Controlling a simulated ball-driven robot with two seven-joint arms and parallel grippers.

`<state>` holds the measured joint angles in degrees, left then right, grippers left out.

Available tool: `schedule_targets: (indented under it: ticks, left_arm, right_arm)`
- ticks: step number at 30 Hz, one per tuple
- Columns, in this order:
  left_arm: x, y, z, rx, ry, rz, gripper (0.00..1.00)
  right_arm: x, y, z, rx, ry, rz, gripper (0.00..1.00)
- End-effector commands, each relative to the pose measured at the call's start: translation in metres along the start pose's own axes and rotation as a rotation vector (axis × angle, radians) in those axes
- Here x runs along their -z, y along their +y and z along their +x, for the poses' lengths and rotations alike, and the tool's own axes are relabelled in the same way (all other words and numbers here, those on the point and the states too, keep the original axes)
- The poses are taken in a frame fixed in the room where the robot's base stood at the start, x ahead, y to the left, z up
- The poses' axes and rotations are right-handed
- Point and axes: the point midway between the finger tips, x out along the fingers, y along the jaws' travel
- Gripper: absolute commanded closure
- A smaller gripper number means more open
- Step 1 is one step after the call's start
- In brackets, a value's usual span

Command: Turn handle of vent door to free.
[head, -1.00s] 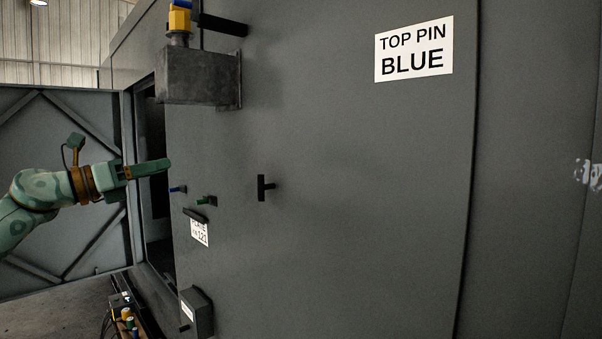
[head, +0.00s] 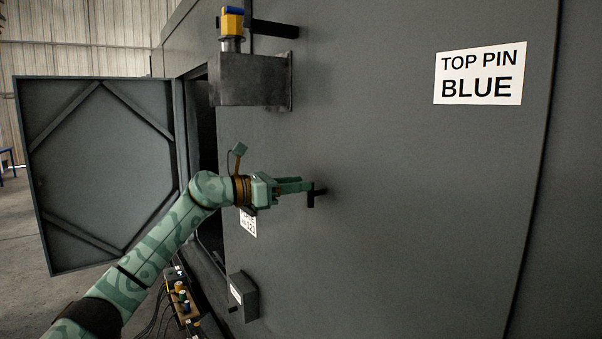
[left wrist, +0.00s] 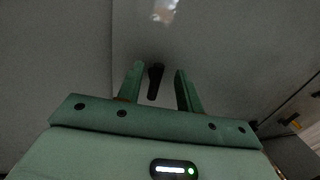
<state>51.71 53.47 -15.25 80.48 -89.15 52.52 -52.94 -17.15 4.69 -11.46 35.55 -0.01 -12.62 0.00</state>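A black T-shaped handle (head: 311,196) stands out from the grey wall panel (head: 390,210), its bar roughly upright. My left gripper (head: 303,186) reaches in from the left, its fingertips at the handle. In the left wrist view, the two green fingers (left wrist: 160,78) are apart, and the dark handle (left wrist: 155,82) shows between them, slightly tilted, with gaps on both sides. I cannot tell if the fingertips reach past the bar. My right gripper is not in view.
A grey door (head: 100,170) stands open at left beside a dark opening. A metal bracket box (head: 250,80) with a yellow and blue pin (head: 231,22) juts out above. A small box (head: 243,297) sits low on the panel. A "TOP PIN BLUE" sign (head: 481,74) hangs at right.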

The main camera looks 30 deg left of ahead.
Motion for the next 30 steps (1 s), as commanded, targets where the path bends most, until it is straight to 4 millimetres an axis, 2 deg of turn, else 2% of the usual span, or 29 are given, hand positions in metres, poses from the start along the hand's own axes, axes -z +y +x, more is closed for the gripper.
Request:
schedule_targets:
  ticks: [5, 14, 15, 18, 30]
  left_arm:
    - [0.000, 0.000, 0.016, 0.000, -0.001, -0.001, 0.64]
    - [0.001, 0.000, 0.018, -0.001, 0.001, -0.001, 0.64]
    - [0.001, 0.000, 0.018, -0.001, 0.001, -0.001, 0.75]
    - [0.001, 0.000, 0.018, -0.001, 0.001, -0.001, 1.00]
    - [0.001, -0.001, 0.018, -0.001, 0.009, 0.041, 1.00]
  right_arm:
    - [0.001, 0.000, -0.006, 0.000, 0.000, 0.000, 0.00]
    - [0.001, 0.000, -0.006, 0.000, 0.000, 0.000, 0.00]
    - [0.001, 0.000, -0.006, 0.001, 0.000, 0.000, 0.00]
    - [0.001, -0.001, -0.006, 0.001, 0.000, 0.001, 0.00]
    - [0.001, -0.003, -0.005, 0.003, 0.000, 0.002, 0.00]
